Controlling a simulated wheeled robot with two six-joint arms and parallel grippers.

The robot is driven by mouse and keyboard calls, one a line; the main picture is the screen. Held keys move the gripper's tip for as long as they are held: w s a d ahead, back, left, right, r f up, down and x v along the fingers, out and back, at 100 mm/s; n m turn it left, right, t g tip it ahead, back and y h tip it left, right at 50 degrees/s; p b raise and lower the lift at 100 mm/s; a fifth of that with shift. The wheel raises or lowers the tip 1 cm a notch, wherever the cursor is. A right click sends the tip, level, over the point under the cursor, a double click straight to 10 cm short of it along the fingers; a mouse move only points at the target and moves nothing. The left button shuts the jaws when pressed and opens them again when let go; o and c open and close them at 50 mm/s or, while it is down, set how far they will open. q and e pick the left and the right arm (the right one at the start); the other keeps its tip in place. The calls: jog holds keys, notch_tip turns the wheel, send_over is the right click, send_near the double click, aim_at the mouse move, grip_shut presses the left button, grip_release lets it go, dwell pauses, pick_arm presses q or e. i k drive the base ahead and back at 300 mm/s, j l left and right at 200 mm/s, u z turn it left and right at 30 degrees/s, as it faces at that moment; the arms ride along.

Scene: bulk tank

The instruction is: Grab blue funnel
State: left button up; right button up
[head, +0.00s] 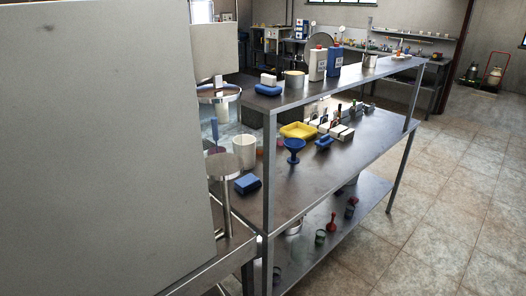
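The blue funnel (294,147) stands on the middle level of a metal shelf table, wide mouth up. It is just in front of a yellow tray (299,131) and left of a small blue item (324,142). Nothing touches it that I can make out. Neither of my grippers shows in the head view.
The metal table (325,165) has an upper shelf (340,77) with bottles above the funnel. A post (269,170) stands left of it. A blue box (248,184) and white cup (244,150) lie left. A large pale panel (100,150) fills the left. Tiled floor (440,210) is clear.

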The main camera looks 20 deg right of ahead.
aim_at(294, 145)
jog(key=i+l+u, duration=0.2)
jog(key=l+u, duration=0.2)
jog(key=l, duration=0.65)
jog(key=l+u, duration=0.45)
jog(key=l, duration=0.55)
